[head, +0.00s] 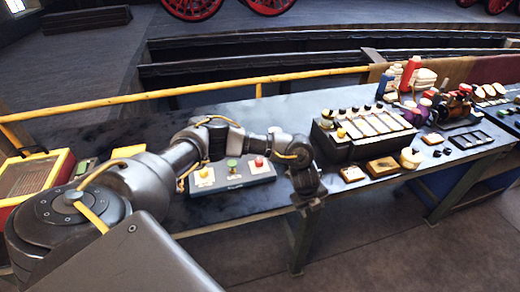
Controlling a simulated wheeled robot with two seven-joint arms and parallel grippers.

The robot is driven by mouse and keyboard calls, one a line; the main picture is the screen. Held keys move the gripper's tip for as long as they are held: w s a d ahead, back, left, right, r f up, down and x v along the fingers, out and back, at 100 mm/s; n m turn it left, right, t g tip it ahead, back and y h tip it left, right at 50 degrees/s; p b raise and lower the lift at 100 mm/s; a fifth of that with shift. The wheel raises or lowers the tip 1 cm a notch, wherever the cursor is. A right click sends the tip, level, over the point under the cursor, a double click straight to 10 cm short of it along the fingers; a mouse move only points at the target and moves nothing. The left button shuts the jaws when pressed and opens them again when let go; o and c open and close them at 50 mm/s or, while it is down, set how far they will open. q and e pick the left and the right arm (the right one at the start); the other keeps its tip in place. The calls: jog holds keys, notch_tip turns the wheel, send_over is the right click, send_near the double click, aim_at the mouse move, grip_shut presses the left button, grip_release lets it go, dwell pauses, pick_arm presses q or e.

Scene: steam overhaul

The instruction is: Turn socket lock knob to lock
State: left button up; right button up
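My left arm comes in from the left over the workbench (150,128), and my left gripper (309,198) hangs at the bench's front edge, small and dark, so its fingers are not clear. It is to the right of a grey control panel (233,184) that bears a yellow, a green and a red knob, and apart from those knobs in the picture. A black box (345,153) with several pale plates and small knobs on top stands to the right of the gripper. I cannot tell which knob is the socket lock knob or how it is turned. My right gripper is out of view.
Small wooden trays (382,167) lie in front of the black box. Bottles (411,70) and a small engine model (458,103) stand at the back right. A red and yellow case (38,176) is at the far left. A yellow rail (190,92) runs behind the bench.

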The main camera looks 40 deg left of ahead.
pick_arm(q)
jog(key=w+a+r+y, duration=0.25)
jog(key=a+r, duration=0.55)
jog(key=a, duration=0.4)
jog(key=g+y, duration=0.1)
jog(key=y, duration=0.2)
send_near(259, 163)
jog(key=shift+n, duration=0.3)
jog(key=x, duration=0.3)
jog(key=b+x, duration=0.1)
jog(key=x, duration=0.2)
jog(key=w+b+x, duration=0.1)
jog(key=x, duration=0.2)
jog(key=shift+a, duration=0.35)
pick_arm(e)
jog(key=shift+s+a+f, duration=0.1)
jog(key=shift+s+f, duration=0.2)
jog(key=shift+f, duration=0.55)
pick_arm(q)
jog(key=shift+c, duration=0.4)
jog(key=c, duration=0.9)
jog(key=shift+b, duration=0.3)
